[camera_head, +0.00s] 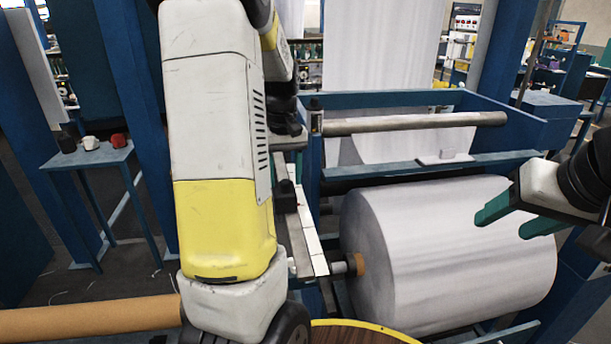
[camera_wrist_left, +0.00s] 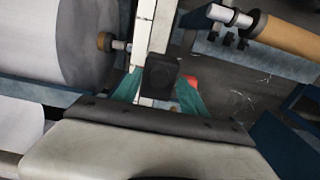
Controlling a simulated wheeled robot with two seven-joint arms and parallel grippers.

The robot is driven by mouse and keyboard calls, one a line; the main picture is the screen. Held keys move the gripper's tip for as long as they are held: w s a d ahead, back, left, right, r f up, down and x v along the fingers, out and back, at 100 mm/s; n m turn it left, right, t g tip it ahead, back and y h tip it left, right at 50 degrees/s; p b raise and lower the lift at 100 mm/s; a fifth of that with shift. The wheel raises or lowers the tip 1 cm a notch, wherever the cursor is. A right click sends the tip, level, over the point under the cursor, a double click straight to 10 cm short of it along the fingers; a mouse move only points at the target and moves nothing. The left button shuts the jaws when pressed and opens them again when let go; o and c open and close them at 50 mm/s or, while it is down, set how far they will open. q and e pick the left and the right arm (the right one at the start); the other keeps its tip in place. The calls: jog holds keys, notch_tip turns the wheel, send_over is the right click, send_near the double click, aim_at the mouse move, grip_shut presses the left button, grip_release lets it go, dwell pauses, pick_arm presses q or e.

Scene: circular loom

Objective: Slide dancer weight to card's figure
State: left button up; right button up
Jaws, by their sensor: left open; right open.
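A dark block, which looks like the dancer weight (camera_head: 286,196), sits on a pale, marked beam (camera_head: 312,241) beside the big white roll. In the left wrist view the block (camera_wrist_left: 160,74) lies between the green fingertips of my left gripper (camera_wrist_left: 158,92), which is open around it. I cannot tell whether the fingers touch it. A small white card-like piece (camera_head: 445,157) is on the blue crossbar; no figure is readable. My right gripper (camera_head: 516,214) is open and empty, in front of the roll's right side.
The white roll (camera_head: 450,255) fills the frame's lower part, below a grey roller (camera_head: 415,122). A brown tube (camera_head: 90,318) lies at lower left. A side table (camera_head: 100,156) holds black, white and red pieces. Blue posts stand around.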

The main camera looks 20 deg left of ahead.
pick_arm(q)
jog(key=shift+f, duration=0.9)
grip_shut()
dwell(0.8)
